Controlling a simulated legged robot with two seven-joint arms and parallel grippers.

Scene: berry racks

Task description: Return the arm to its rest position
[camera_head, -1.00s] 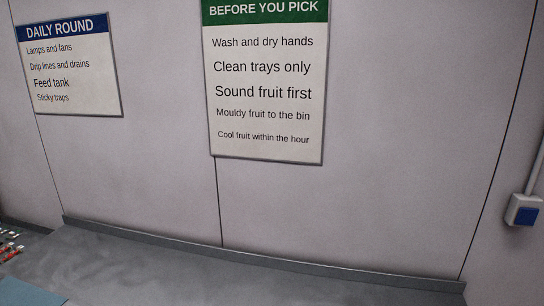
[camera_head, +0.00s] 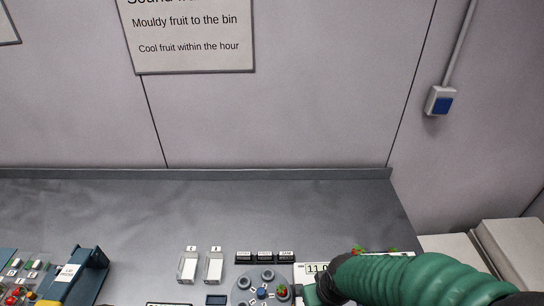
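My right arm (camera_head: 410,279), in a ribbed green sleeve, comes in from the lower right and bends down at a dark end near the front of the bench. Its gripper is not visible, so I cannot see whether it holds anything. My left arm and gripper are out of the picture.
On the grey bench (camera_head: 300,205) stand two white labelled holders (camera_head: 213,266), several black labelled blocks (camera_head: 264,257), a round grey piece (camera_head: 244,296) with a red berry (camera_head: 282,291), and a white display (camera_head: 309,269) beside my arm. A blue labelled bracket (camera_head: 90,277) stands left. Pale boxes (camera_head: 518,249) stand right. The bench's back is clear.

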